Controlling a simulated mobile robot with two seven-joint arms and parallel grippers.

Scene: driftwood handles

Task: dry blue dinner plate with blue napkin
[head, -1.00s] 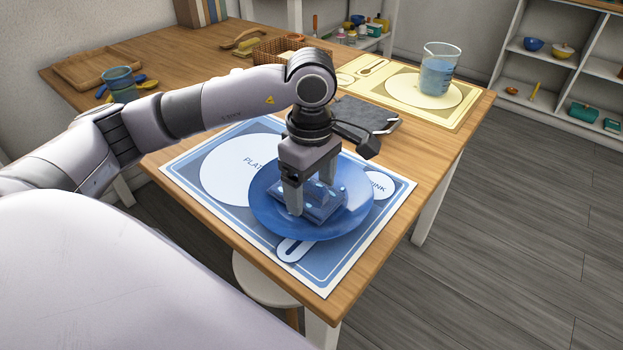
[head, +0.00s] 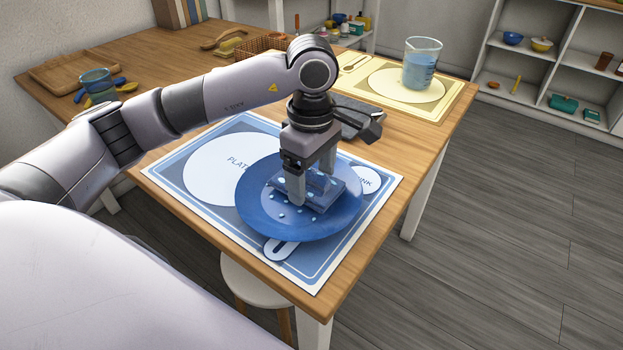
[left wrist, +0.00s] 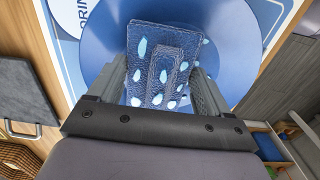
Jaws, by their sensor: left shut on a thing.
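The blue dinner plate (head: 262,218) lies on the blue placemat, to the right of the printed plate outline. Several pale drops show on its left part. The blue napkin (head: 328,196) is folded and rests on the plate. In the left wrist view the napkin (left wrist: 149,48) has a rough weave and light blue drop-shaped marks. My left gripper (head: 313,190) points down over the plate and is shut on a raised fold of the napkin. The fingers show on both sides of the fold in the left wrist view (left wrist: 165,95). My right gripper is not in view.
The blue placemat (head: 185,165) lies at the table's (head: 425,140) front edge. A dark grey slab (head: 345,122) lies behind my gripper. A glass beaker of blue liquid (head: 420,68) stands on the yellow placemat (head: 370,98). A stool (head: 250,285) stands below the front edge.

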